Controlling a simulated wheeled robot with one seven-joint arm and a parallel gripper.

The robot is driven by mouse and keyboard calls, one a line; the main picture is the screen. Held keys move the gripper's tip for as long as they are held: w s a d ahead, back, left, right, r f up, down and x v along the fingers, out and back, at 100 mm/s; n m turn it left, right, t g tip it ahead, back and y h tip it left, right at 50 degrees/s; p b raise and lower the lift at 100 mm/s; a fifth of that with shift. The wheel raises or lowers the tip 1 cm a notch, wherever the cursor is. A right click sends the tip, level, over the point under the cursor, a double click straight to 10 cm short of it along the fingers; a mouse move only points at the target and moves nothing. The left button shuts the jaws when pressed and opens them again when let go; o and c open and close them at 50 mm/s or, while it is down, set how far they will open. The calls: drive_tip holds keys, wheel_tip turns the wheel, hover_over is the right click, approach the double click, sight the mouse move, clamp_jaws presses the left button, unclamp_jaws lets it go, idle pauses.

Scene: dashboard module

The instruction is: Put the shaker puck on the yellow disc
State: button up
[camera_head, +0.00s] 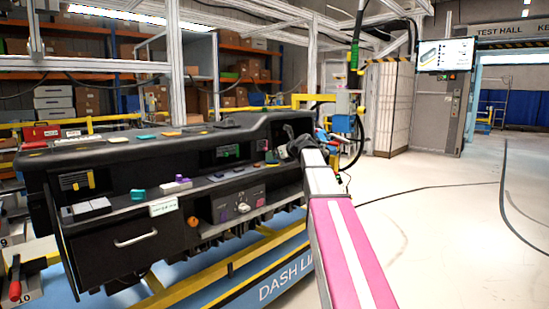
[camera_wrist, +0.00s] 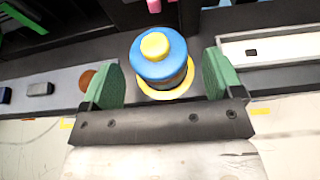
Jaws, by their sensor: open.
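In the wrist view the shaker puck (camera_wrist: 160,66) is a round blue piece with a yellow knob on top and a dark lower side. It stands over the yellow disc (camera_wrist: 168,95), whose rim shows below and beside its base. Whether the base touches the disc is hard to tell. My gripper (camera_wrist: 161,64) is open, with a green pad on either side of the puck and a visible gap at each side. In the head view my gripper (camera_head: 299,144) is small and dark at the dashboard's right end; the puck and disc cannot be made out there.
A brown round piece (camera_wrist: 87,80) lies just left of the left pad. A white tray (camera_wrist: 285,50) with a small black block is at right. A pink piece (camera_wrist: 154,5) is at the top edge. The black dashboard module (camera_head: 125,205) carries several small coloured parts and a drawer.

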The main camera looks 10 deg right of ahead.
drive_tip(key=v, duration=1)
drive_tip(key=s+a+f+n+g+h, duration=0.1)
drive_tip(key=s+a+f+n+g, duration=0.2)
drive_tip(key=f, duration=0.7)
drive_tip(key=s+f+n+h, duration=0.1)
drive_tip(key=s+f+n, duration=0.2)
drive_tip(key=f+n, duration=0.45)
drive_tip(key=s+a+f+n+g+h, duration=0.1)
drive_tip(key=s+a+f+n+g, duration=0.15)
drive_tip(key=f, duration=0.95)
drive_tip(key=s+f+n+g+h, duration=0.4)
drive_tip(key=s+f+n, duration=1.2)
drive_tip(key=s+f, duration=0.4)
drive_tip(key=shift+a+f+g+h, duration=0.4)
drive_tip(key=shift+a+f+g, duration=0.1)
drive_tip(key=shift+f+g, duration=0.25)
drive_tip(key=shift+c, duration=0.3)
